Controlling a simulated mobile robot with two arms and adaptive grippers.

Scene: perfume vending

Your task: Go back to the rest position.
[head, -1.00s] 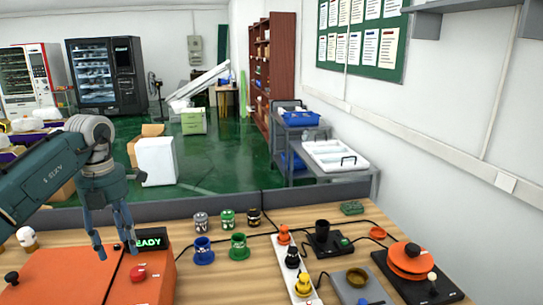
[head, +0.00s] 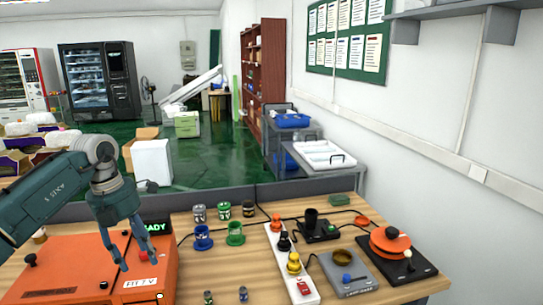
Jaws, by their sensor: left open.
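My left gripper (head: 138,262) comes in from the left in the head view, pointing down. Its fingers are apart with nothing between them. It hangs over the right part of the orange machine (head: 75,272), in front of the black display (head: 157,227), whose visible letters read "ADY". The fingers hide part of the machine's top; I cannot tell the exact gap between them. My right gripper is not in view.
Blue (head: 203,238) and green (head: 235,235) cups stand right of the machine, with several small jars behind. A white strip (head: 284,263) with coloured knobs, a grey device (head: 345,272) and an orange disc unit (head: 390,245) fill the right side. Cables cross the wooden table.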

